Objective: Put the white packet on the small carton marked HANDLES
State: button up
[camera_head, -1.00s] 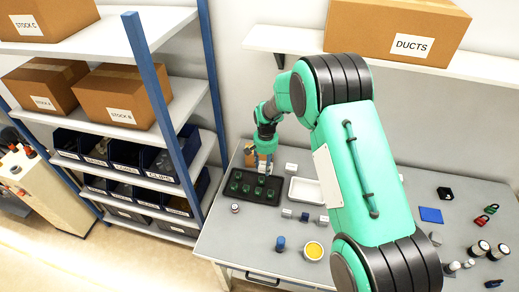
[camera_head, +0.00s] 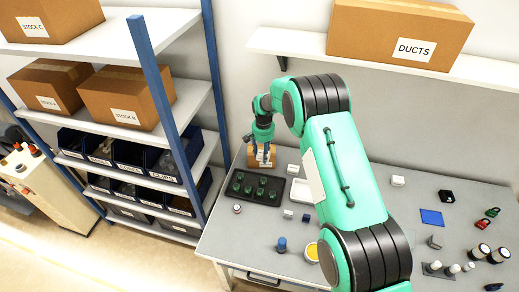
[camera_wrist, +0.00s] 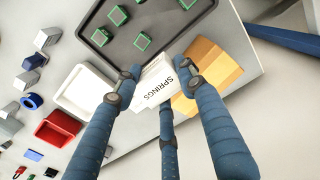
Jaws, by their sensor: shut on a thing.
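The white packet (camera_wrist: 155,82), printed SPRINGS, is between the blue fingers of my gripper (camera_wrist: 160,92) in the wrist view. My gripper is shut on it. A small brown carton (camera_wrist: 212,62) shows just beyond and to the right of the packet, partly hidden by a finger. In the head view my gripper (camera_head: 262,155) is at the small carton (camera_head: 252,159) at the back left of the table, and the fingers cover part of it. I cannot read the carton's marking. I cannot tell whether the packet touches the carton.
A black tray (camera_head: 226,194) with several green-edged pieces lies in front of the carton. A white tray (camera_head: 297,197) is to its right, partly behind my arm. Small blocks and a yellow-topped round container (camera_head: 312,251) stand nearer the front. A blue shelf post (camera_head: 166,105) rises to the left.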

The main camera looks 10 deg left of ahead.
jog(key=shift+w+a+f+p, duration=0.15)
jog(key=shift+w+a, duration=0.4)
jog(key=shift+w, duration=0.5)
jog(key=shift+w+a+f+p, duration=0.15)
jog(key=shift+w+a, duration=0.35)
jog(key=shift+w, duration=0.6)
jog(key=shift+w+a+f+p, duration=0.1)
jog(key=shift+w+a+p, duration=0.1)
jog(key=shift+w+a, duration=0.6)
jog(key=shift+w+d, duration=0.25)
jog(key=shift+f+p, duration=0.5)
jog(key=shift+f, duration=1.2)
jog(key=shift+f, duration=0.2)
jog(key=o, duration=1.3)
jog(key=shift+r, duration=0.2)
notch_tip(320, 180, up, 12)
jog(key=shift+b, duration=1.1)
